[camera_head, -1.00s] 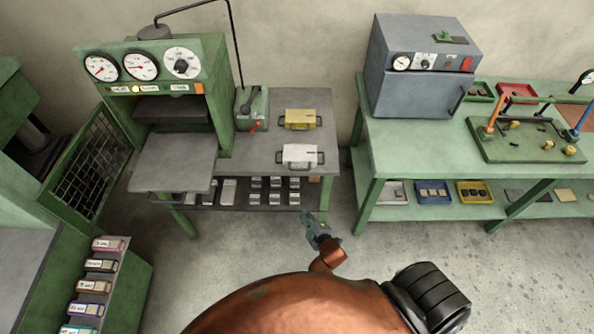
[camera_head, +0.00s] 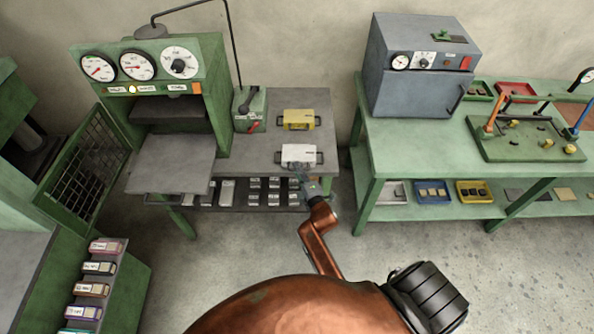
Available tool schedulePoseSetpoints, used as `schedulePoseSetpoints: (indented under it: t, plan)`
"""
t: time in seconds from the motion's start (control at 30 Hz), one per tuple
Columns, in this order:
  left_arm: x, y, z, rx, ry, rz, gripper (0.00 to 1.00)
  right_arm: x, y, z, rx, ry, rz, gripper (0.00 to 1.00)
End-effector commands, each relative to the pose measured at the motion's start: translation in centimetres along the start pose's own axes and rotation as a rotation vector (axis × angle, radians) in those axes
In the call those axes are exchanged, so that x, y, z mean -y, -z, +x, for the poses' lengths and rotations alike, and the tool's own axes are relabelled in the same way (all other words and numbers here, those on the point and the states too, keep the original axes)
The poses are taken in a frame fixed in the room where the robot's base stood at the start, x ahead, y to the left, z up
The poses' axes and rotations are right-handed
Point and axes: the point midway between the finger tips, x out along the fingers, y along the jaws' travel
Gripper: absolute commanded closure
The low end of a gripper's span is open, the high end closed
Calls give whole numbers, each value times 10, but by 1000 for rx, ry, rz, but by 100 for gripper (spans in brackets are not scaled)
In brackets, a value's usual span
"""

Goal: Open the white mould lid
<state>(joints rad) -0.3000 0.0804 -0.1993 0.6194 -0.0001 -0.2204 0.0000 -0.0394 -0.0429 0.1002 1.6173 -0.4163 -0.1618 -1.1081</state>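The white mould (camera_head: 299,153) lies flat on the grey bench, with a dark handle at each side. Its lid looks closed. My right gripper (camera_head: 299,170) is at the front edge of the white mould, reaching up from below over the bench's front edge. It is small and partly blends with the bench, so I cannot tell whether its fingers are open or touch the mould. My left gripper is not in the picture.
A yellow mould (camera_head: 298,119) with side handles sits just behind the white one. The green press (camera_head: 150,60) with a grey plate (camera_head: 172,163) stands to the left. A green workbench (camera_head: 400,150) with a grey oven (camera_head: 418,65) stands to the right.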

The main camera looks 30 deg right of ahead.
Motion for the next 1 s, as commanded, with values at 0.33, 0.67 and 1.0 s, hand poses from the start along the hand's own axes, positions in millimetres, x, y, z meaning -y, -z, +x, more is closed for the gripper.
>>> schedulePoseSetpoints:
  t: [0.33, 0.67, 1.0]
  plan:
    - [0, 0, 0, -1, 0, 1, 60, 0, 0, 1, 0, 0, 1, 90]
    - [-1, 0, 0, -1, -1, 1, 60, 0, 0, 1, 0, 1, 1, 100]
    - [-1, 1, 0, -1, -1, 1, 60, 0, 0, 1, 0, 1, 1, 100]
